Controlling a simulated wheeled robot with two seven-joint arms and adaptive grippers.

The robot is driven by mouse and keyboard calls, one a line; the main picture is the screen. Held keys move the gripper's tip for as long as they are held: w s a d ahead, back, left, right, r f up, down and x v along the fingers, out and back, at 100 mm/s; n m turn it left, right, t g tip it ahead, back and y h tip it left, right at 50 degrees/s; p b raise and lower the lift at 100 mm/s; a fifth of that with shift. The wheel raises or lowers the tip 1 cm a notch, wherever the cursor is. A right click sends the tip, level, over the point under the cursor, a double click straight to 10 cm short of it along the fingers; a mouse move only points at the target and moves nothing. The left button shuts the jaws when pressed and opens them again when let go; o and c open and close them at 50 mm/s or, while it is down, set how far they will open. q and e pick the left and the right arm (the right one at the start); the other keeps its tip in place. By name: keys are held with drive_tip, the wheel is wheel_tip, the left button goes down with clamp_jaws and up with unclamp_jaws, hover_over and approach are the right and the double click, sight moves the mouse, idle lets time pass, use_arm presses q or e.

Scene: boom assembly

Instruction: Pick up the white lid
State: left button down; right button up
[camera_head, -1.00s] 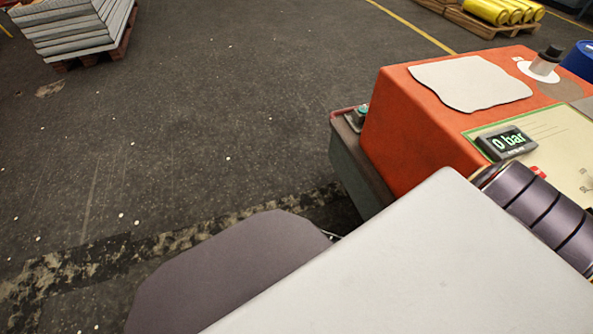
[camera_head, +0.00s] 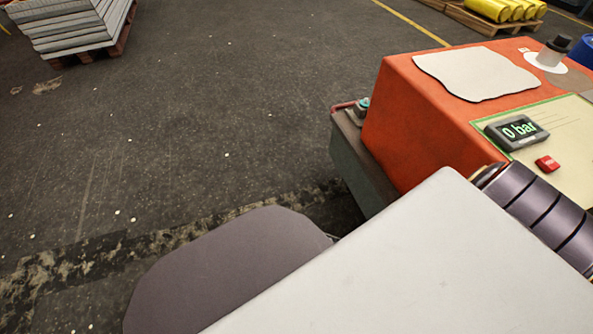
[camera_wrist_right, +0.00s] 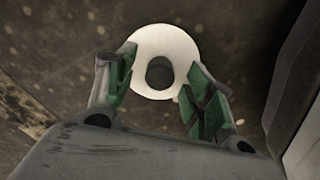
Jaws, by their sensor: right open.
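In the right wrist view, a white round piece with a dark hole in its middle, which looks like the white lid (camera_wrist_right: 176,49), lies at the upper centre. My right gripper (camera_wrist_right: 158,76) is open, with a green-padded finger on each side of the lid's lower part. Both fingers overlap the lid's edges in the picture; whether they touch it I cannot tell. Nothing is gripped. In the head view neither gripper shows, and I cannot identify this lid there.
An orange box (camera_head: 415,120) stands at the right, with a white sheet (camera_head: 478,73), a "0 bar" display (camera_head: 517,131), a red button (camera_head: 547,164) and a black-topped cylinder (camera_head: 552,52) on a white disc. A pallet stack (camera_head: 75,28) stands far left. The floor between is clear.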

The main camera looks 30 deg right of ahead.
drive_tip(key=shift+f, duration=0.4)
clamp_jaws()
idle(0.5)
